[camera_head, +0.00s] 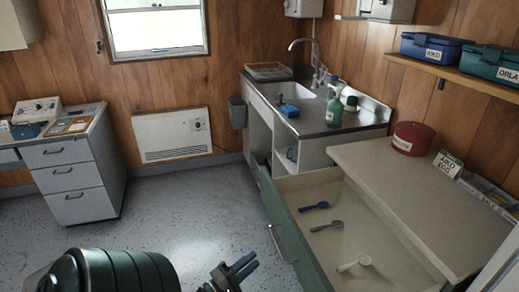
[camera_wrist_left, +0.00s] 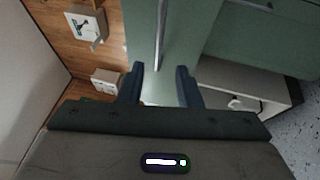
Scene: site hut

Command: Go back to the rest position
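My left gripper (camera_head: 234,271) is low in the middle of the head view, just left of the pulled-out green drawer's front (camera_head: 290,235). A gap separates it from the drawer handle (camera_head: 275,243). In the left wrist view, the two dark fingers of this gripper (camera_wrist_left: 160,86) stand apart with nothing between them. A pale bar on a green panel shows ahead of the fingers (camera_wrist_left: 160,35). My dark left arm fills the bottom left of the head view. My right gripper is in neither view.
A sink unit (camera_head: 300,105) stands behind. Grey floor (camera_head: 190,205) is clear toward the heater.

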